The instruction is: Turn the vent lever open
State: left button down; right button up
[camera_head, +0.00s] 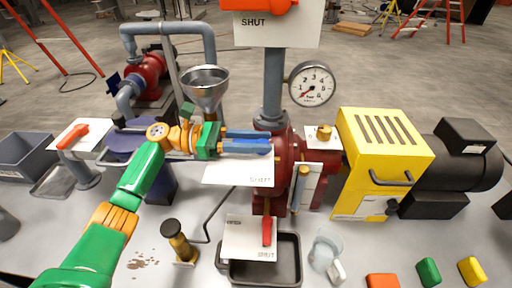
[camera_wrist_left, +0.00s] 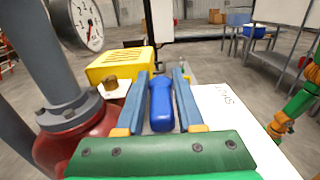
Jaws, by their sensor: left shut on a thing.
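My left gripper (camera_head: 266,141) reaches in from the left in the head view, level over a white plate (camera_head: 225,177) with lettering, partly hidden, that seems to read SHUT. In the left wrist view, a blue lever handle (camera_wrist_left: 161,105) lies lengthwise between its two blue fingers. The gripper is shut on this handle, which mostly hides behind the fingers in the head view. The handle's pivot is hidden, and no label naming it as the vent lever is readable. My right gripper is not in view.
A red pump body (camera_head: 286,150) with a pressure gauge (camera_head: 312,84) stands just right of the fingers. A funnel (camera_head: 204,84) rises behind the gripper. A red lever (camera_head: 266,231) marked SHUT is below. A yellow housing (camera_head: 385,150) stands to the right.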

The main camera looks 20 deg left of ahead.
pick_arm(q)
jog(key=shift+f, duration=0.1)
dwell(0.4)
jog(key=c, duration=0.8)
grip_release()
jog(key=shift+o, duration=0.6)
jog(key=shift+d, duration=0.2)
jog(key=shift+a, duration=0.15)
jog(key=b+v, duration=0.2)
jog(key=v, duration=0.5)
